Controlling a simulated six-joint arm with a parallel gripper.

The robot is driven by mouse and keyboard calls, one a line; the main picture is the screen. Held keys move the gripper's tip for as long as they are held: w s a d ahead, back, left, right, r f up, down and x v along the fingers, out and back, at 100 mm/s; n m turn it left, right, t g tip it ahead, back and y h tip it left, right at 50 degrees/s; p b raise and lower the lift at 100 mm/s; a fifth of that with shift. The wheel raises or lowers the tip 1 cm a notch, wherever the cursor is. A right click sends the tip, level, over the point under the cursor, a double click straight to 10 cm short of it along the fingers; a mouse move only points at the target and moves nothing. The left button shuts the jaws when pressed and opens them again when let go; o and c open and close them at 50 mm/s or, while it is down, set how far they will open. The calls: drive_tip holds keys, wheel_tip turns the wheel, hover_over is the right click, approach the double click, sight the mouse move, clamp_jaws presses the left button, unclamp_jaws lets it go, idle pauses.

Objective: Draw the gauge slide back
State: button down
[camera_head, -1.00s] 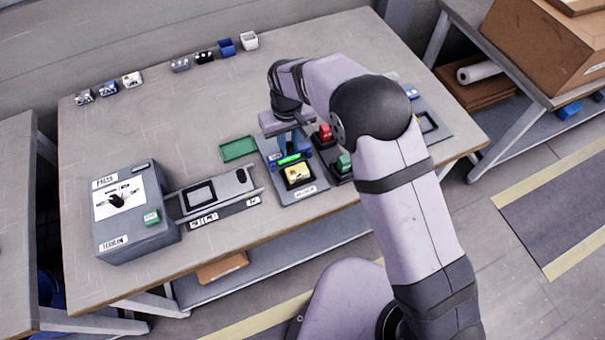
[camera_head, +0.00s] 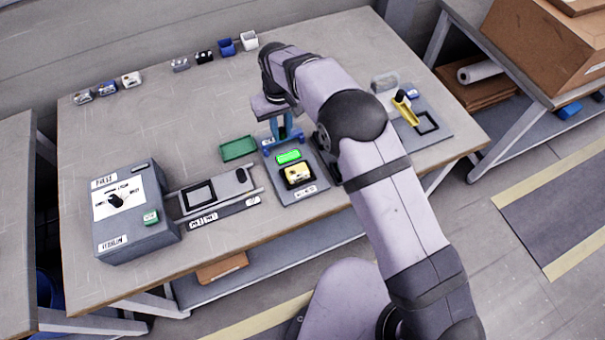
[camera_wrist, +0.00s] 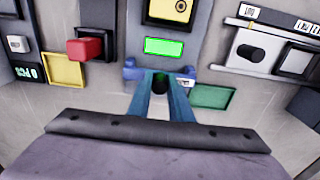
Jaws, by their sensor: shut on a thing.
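The gauge (camera_head: 314,186) is a dark plate with a lit green display (camera_head: 288,157) and a yellow and black part (camera_head: 297,174) seated near its front. Both also show at the top of the wrist view, the display (camera_wrist: 171,46) below the part (camera_wrist: 172,10). The gauge's blue slide (camera_wrist: 131,73) lies at the plate's back end, apart from the part. My gripper (camera_head: 284,136) stands over that back end. In the wrist view its blue fingers (camera_wrist: 160,86) are shut on the slide's dark knob, which they partly hide.
A green tray (camera_head: 238,149) lies just left of the gauge. A flat fixture with a dark knob (camera_head: 241,175) and a grey box with a dial (camera_head: 118,201) stand further left. A red block (camera_wrist: 88,48) is on the gauge's other side. The table behind is mostly clear.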

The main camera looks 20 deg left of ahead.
drive_tip(key=shift+w+a+f, duration=0.2)
drive_tip(key=shift+a+f, duration=0.05)
drive_tip(key=shift+f, duration=0.15)
drive_tip(key=shift+w+a+f, duration=0.2)
drive_tip(key=shift+f, duration=0.2)
drive_tip(key=c, duration=1.5)
unclamp_jaws()
drive_tip(key=shift+w+d, duration=0.1)
drive_tip(key=shift+w, duration=0.05)
drive_tip(key=shift+r, duration=0.1)
drive_tip(key=shift+w+r+p, duration=0.25)
drive_tip(key=shift+r+p, duration=0.55)
drive_tip(key=shift+r, duration=0.3)
drive_tip(key=shift+s+a+r+p, duration=0.1)
drive_tip(key=shift+a+r+p, duration=0.1)
drive_tip(key=shift+r+p, duration=0.85)
drive_tip(key=shift+a+r+p, duration=0.15)
drive_tip(key=shift+r+p, duration=0.4)
drive_tip(key=shift+r, duration=0.9)
